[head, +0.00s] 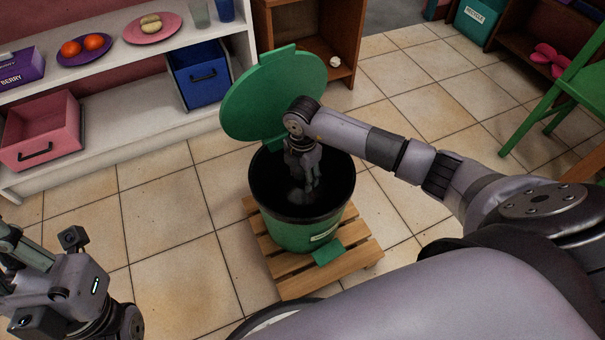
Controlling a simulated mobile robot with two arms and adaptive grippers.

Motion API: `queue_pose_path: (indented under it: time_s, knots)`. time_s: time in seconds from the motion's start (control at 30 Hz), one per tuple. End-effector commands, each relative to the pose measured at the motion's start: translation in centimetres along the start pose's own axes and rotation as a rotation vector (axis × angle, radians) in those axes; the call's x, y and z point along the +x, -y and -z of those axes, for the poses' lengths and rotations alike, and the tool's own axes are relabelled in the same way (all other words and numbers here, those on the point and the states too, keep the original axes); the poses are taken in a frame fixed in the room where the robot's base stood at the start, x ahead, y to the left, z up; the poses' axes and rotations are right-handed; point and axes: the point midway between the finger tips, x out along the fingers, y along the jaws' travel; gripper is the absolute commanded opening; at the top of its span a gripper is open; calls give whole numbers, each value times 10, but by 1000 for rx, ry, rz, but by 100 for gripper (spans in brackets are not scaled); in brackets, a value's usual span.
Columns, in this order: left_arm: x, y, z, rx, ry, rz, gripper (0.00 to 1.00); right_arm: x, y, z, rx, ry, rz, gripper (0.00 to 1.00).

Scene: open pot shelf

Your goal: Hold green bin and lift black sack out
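The green bin (290,235) stands upright on a wooden slatted pallet (275,282) on the tiled floor. Its round green lid (262,95) is up at the back. The black sack (265,180) lines the inside of the bin and shows dark around the rim. My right gripper (308,188) points down into the bin mouth, over the black sack. Its fingertips are dark against the sack, so I cannot tell whether they are open, shut or touching it. My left gripper is at the lower left, well away from the bin, with its fingers not clearly visible.
A white shelf (150,127) at the left holds a pink drawer (42,130), a blue drawer (198,75) and plates of food. A brown wooden cabinet (335,28) stands behind the lid. A green chair (570,85) is at the right. Tiled floor is clear around the pallet.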

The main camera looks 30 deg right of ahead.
Motion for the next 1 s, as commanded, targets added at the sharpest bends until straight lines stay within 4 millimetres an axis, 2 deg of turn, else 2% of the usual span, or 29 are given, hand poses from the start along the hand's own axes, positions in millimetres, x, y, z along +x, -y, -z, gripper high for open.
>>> queue_pose_path:
  time_s: [0.07, 0.63, 1.0]
  knots:
    - [0, 0, 0, 0, 1, 0, 0, 0, 0, 0, 0, 0, 0, 38]
    - [0, 0, 0, 0, 2, 0, 0, 0, 0, 0, 0, 0, 0, 0]
    - [0, 0, 0, 0, 2, 0, 0, 0, 0, 0, 0, 0, 0, 0]
